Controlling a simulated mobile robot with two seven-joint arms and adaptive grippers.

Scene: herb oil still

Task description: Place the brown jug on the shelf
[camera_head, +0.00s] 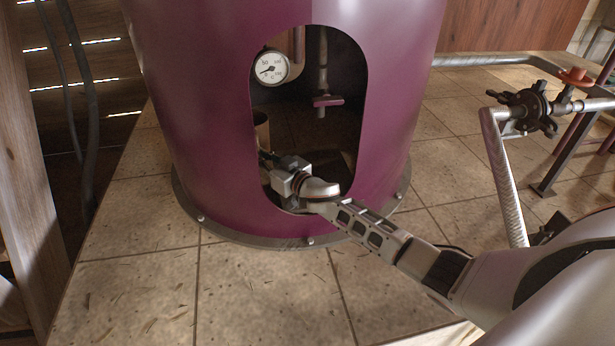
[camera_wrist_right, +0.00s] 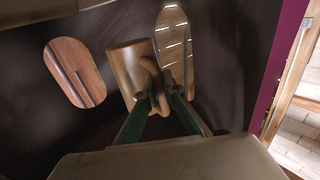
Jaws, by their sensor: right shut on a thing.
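The brown jug (camera_wrist_right: 126,72) is inside the purple still body, seen from close up in the right wrist view. Its handle faces my right gripper (camera_wrist_right: 158,98), whose fingers are shut on that handle. In the head view my right arm reaches through the still's oval opening, with the gripper (camera_head: 268,160) inside. A small part of the brown jug (camera_head: 262,130) shows behind the opening's left edge; most of it is hidden. The jug looks roughly upright. I cannot tell from these views whether its base touches anything. I cannot make out the shelf. My left gripper is not in view.
The purple still (camera_head: 210,130) surrounds my right gripper, and the rim of its opening is close around the wrist. A dial gauge (camera_head: 271,67) and a pipe with a valve handle (camera_head: 328,101) are inside above. Pipes with a valve (camera_head: 530,108) stand at right.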

